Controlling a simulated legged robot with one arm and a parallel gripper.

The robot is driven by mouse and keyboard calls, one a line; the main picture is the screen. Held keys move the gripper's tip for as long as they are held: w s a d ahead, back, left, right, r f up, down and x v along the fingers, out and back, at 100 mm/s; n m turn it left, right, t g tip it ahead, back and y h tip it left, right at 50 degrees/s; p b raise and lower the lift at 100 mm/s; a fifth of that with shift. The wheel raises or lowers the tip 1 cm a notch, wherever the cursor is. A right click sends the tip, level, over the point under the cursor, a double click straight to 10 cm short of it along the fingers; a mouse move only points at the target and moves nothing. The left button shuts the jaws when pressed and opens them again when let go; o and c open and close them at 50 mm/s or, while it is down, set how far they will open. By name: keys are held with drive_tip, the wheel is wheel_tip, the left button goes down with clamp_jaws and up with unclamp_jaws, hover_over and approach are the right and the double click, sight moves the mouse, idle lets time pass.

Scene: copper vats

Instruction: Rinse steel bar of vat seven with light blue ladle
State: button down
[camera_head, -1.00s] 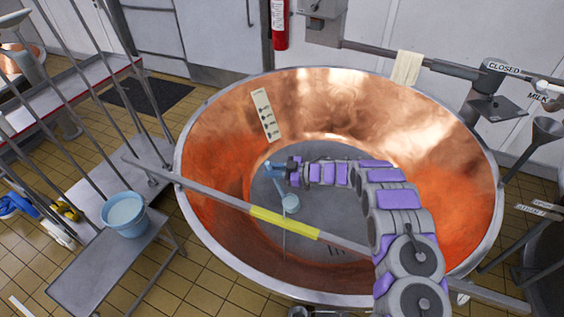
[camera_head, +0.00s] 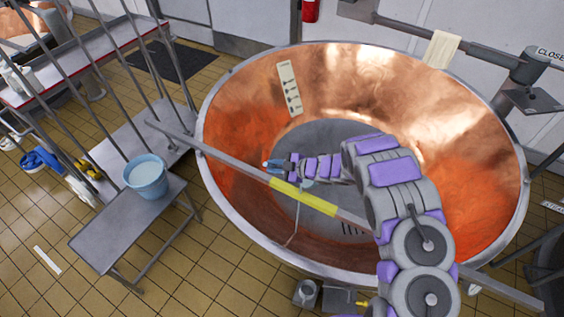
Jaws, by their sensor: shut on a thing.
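The copper vat (camera_head: 225,150) is wide and open, with a grey bottom. The steel bar (camera_head: 225,158) crosses it from upper left to lower right, with a yellow section (camera_head: 303,198) near its middle. My gripper (camera_head: 277,166) is shut on the light blue ladle (camera_head: 270,165), over the vat just beyond the bar. The ladle's handle end shows to the left of the gripper. Its bowl (camera_head: 307,183) is small and partly hidden near the yellow section. A thin pale line drops below there; I cannot tell whether it is running water.
A light blue bucket (camera_head: 146,178) with pale liquid stands on a grey metal bench (camera_head: 110,225) left of the vat. A ruled plate (camera_head: 289,88) is on the vat's inner wall. A cloth (camera_head: 441,49) hangs at the back.

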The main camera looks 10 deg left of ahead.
drive_tip(key=shift+s+a+f+b, duration=0.25)
drive_tip(key=shift+f+b, duration=0.15)
drive_tip(key=shift+f, duration=0.2)
drive_tip(key=s+a+f+n+t+h+b, duration=0.2)
drive_tip(key=s+f+n+b, duration=0.1)
drive_tip(key=f+b, duration=0.5)
drive_tip(key=s+a+f+n+t+h+b, duration=0.3)
drive_tip(key=f+b, duration=0.6)
drive_tip(key=b, duration=0.5)
drive_tip(key=shift+s+a+f, duration=0.2)
drive_tip(key=shift+s, duration=0.65)
